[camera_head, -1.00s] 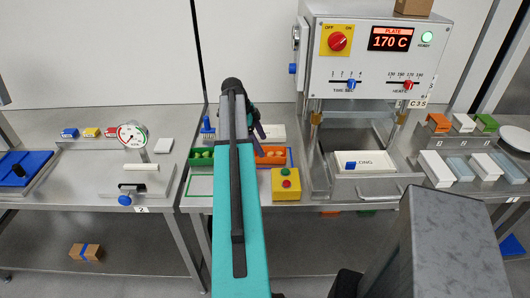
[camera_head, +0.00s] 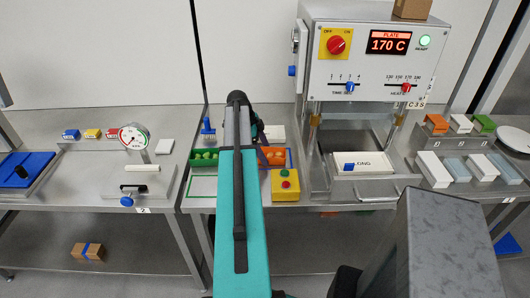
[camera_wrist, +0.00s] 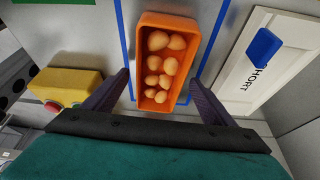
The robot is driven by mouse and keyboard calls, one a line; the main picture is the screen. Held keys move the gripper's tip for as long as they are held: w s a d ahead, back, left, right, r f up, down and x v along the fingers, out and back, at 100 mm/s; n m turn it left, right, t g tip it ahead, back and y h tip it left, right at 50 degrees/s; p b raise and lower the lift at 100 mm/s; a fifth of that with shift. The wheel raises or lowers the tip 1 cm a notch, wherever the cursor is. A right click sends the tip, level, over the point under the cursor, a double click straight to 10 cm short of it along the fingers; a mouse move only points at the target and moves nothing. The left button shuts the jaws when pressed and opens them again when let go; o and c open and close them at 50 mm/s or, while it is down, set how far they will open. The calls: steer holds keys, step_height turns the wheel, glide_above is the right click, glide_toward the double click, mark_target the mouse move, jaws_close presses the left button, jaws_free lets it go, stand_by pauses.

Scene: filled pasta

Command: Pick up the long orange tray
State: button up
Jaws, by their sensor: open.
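The long orange tray (camera_wrist: 146,105) holds several round pale orange pieces and lies inside a blue outline on the bench in the wrist view. In the head view the orange tray (camera_head: 284,158) is partly hidden by my arm and gripper. My gripper (camera_wrist: 160,80) is open and empty of any grip. Its two dark fingers stand on either side of the tray's near part, with gaps showing on both sides. In the head view the gripper (camera_head: 262,148) is just above the tray's left part. I cannot tell its exact height over the bench.
A yellow box (camera_head: 285,191) with red and green buttons stands in front of the tray. A green tray (camera_head: 204,165) is to the left. A white plate with a blue block (camera_wrist: 262,50) lies beside the orange tray. The press (camera_head: 365,60) reads 170 C at the right.

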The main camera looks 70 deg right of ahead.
mark_target(265, 150)
steer(key=shift+s+f, duration=0.25)
steer(key=shift+f, duration=0.35)
steer(key=c, duration=1.3)
steer(key=shift+r, duration=0.1)
steer(key=shift+r+b, duration=1.4)
steer(key=shift+r, duration=3.55)
